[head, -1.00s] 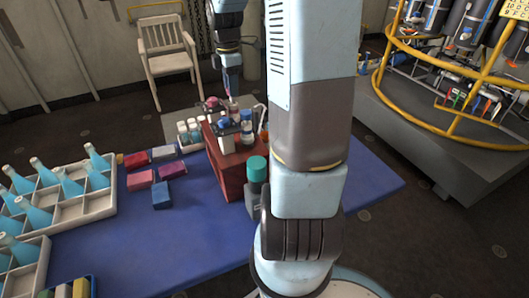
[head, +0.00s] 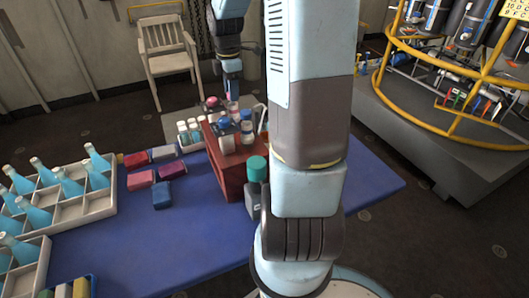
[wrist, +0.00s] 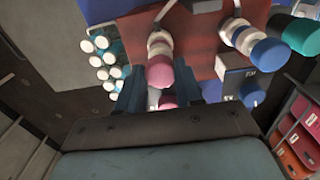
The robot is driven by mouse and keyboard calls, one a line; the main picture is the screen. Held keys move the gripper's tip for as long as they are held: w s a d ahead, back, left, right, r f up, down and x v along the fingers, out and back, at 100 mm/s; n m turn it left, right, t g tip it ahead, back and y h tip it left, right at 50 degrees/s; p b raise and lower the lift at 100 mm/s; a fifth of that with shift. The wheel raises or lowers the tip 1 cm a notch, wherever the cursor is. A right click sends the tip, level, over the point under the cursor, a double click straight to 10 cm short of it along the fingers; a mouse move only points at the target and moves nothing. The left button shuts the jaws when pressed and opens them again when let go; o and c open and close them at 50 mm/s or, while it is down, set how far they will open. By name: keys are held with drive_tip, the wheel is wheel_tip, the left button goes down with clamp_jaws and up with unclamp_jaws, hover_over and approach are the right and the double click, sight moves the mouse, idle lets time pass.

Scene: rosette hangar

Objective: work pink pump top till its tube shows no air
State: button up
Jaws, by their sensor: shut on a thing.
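The pink pump top (wrist: 160,72) shows between my fingers in the wrist view, over a pale round collar. My gripper (wrist: 160,88) is closed around it from both sides. A second pink part (wrist: 167,103) shows just behind it, close to my palm. In the head view my gripper (head: 232,96) points down over the bottles on the red box (head: 232,180). The pump's tube is hidden from both views, so I cannot tell whether it holds air.
Blue-capped bottles (wrist: 268,52) and a teal-capped bottle (head: 257,170) stand close by. A crate of white-capped bottles (head: 189,131) is beside the red box. Coloured blocks (head: 162,194) and crates of blue bottles (head: 85,205) lie left on the blue mat (head: 190,240).

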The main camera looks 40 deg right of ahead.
drive_tip(key=shift+w+r, duration=0.15)
drive_tip(key=shift+r, duration=0.9)
drive_tip(key=shift+f, duration=0.95)
idle(0.8)
drive_tip(key=shift+d, duration=0.1)
drive_tip(key=o, duration=0.6)
drive_tip(key=shift+o, duration=0.9)
drive_tip(key=shift+f, duration=0.1)
drive_tip(key=shift+r, duration=3.5)
